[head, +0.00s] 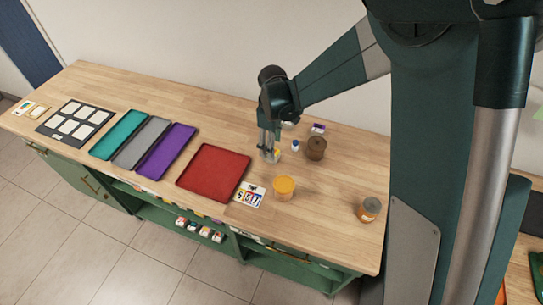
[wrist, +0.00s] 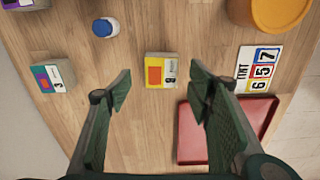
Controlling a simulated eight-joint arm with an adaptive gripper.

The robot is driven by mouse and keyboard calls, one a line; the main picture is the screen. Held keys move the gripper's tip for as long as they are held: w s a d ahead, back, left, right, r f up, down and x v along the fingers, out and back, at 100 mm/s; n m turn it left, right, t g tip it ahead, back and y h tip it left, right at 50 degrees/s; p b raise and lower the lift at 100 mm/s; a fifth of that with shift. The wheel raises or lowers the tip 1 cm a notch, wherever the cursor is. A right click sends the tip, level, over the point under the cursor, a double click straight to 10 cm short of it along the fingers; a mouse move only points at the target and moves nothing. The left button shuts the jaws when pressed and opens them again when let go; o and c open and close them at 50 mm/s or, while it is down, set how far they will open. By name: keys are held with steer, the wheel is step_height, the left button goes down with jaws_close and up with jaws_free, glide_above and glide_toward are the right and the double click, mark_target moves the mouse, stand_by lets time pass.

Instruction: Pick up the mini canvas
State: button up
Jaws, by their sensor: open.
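A small block with a yellow, orange and white face marked 8 (wrist: 161,70), which looks like a mini canvas, lies on the wooden table. A similar block with a purple and teal face marked 3 (wrist: 50,76) lies to its left in the wrist view. My gripper (wrist: 160,90) is open and empty, pointing down. In the wrist view, the yellow block shows between and slightly beyond the fingertips, with gaps on both sides. In the head view, my gripper (head: 268,153) is low over the table and partly hides the yellow block.
A blue-capped bottle (wrist: 105,27) and a brown pot (head: 316,148) stand nearby. A red tray (head: 213,172), a card marked TINT 657 (head: 250,194) and an orange-topped tub (head: 284,188) are nearer the front edge. Purple, grey and teal trays (head: 125,134) lie left.

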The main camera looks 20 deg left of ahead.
steer(key=shift+s+a+f, duration=0.1)
steer(key=shift+a+f, duration=0.05)
steer(key=shift+f, duration=2.4)
steer(key=c, duration=1)
